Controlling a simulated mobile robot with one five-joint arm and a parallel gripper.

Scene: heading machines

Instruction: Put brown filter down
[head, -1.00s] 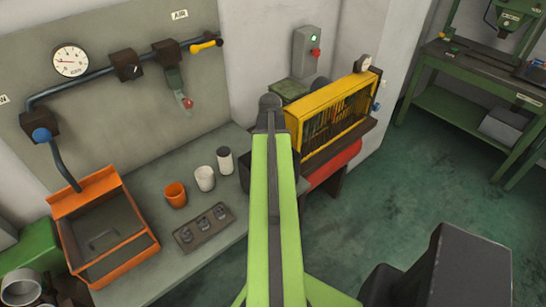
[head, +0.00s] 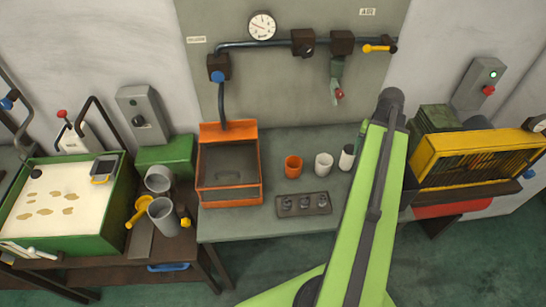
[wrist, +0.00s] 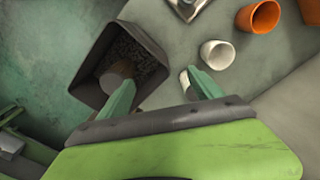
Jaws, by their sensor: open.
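In the wrist view, a brown cylinder, which looks like the brown filter (wrist: 113,78), is within the outline of a dark square bin (wrist: 90,60) holding dark grains. I cannot tell whether it rests on the grains. My gripper (wrist: 160,78) is open, with the left green finger overlapping the filter's lower right side and nothing between the fingertips. The right finger partly covers a white cup with a dark top (wrist: 184,82); it also shows in the head view (head: 347,157). In the head view my arm hides the filter and most of the bin.
An orange cup (head: 293,166) and a white cup (head: 324,165) stand on the grey bench (head: 235,225), behind a dark tray (head: 304,205). An orange open box (head: 229,190) stands left of them. A yellow caged unit (head: 475,160) is at right.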

